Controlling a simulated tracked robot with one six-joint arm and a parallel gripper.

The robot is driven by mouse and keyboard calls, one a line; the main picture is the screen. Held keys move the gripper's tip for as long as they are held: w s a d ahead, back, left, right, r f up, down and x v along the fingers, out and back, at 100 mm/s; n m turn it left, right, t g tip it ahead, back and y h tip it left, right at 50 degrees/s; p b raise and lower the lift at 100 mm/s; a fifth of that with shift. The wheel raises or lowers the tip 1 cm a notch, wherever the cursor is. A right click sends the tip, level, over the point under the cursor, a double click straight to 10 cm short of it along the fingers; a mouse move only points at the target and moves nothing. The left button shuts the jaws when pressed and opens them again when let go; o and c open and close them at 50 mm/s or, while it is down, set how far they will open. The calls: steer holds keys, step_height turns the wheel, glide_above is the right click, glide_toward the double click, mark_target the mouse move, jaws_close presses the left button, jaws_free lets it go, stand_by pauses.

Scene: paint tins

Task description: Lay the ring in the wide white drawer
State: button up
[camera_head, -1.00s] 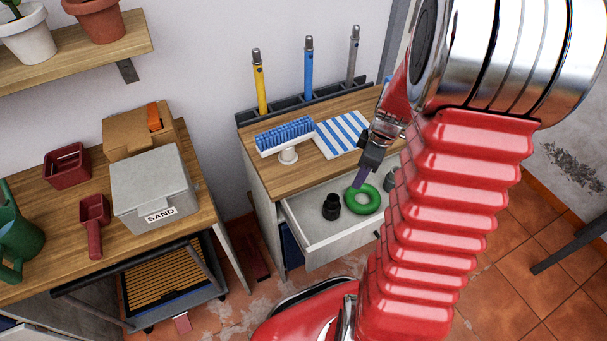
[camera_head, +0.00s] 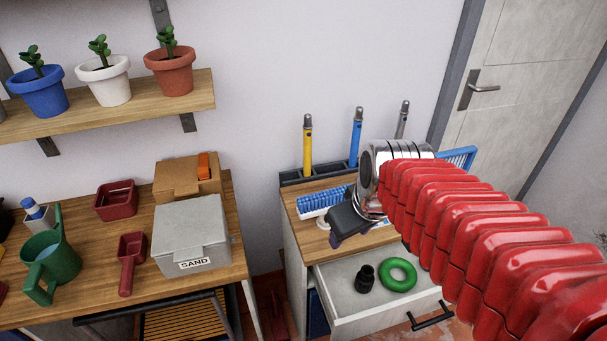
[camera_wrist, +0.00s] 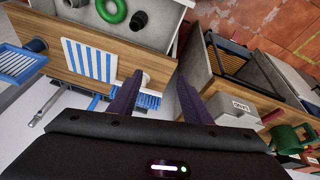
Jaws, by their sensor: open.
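The green ring (camera_head: 398,275) lies flat on the floor of the open wide white drawer (camera_head: 345,306). It also shows in the wrist view (camera_wrist: 112,10), inside the drawer (camera_wrist: 166,14). A small black fitting (camera_head: 364,278) stands beside it on the left. My gripper (camera_head: 336,240) is above the cabinet top, behind and left of the ring, and apart from it. In the wrist view its two dark purple fingers (camera_wrist: 157,98) are spread, with nothing between them.
A blue brush (camera_head: 322,201) and a striped cloth (camera_wrist: 90,60) lie on the cabinet top. Yellow and blue handles (camera_head: 307,146) stand in a rack behind. A side bench with a grey sand box (camera_head: 192,235) is at left, with a gap between bench and cabinet.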

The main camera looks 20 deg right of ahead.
steer(key=s+a+r+m+t, duration=0.1)
steer(key=s+a+r+m, duration=0.1)
steer(key=s+a+r, duration=0.1)
steer(key=shift+s+a+r+m, duration=0.3)
steer(key=shift+s+a, duration=0.6)
steer(key=shift+s, duration=0.3)
steer(key=shift+c, duration=0.4)
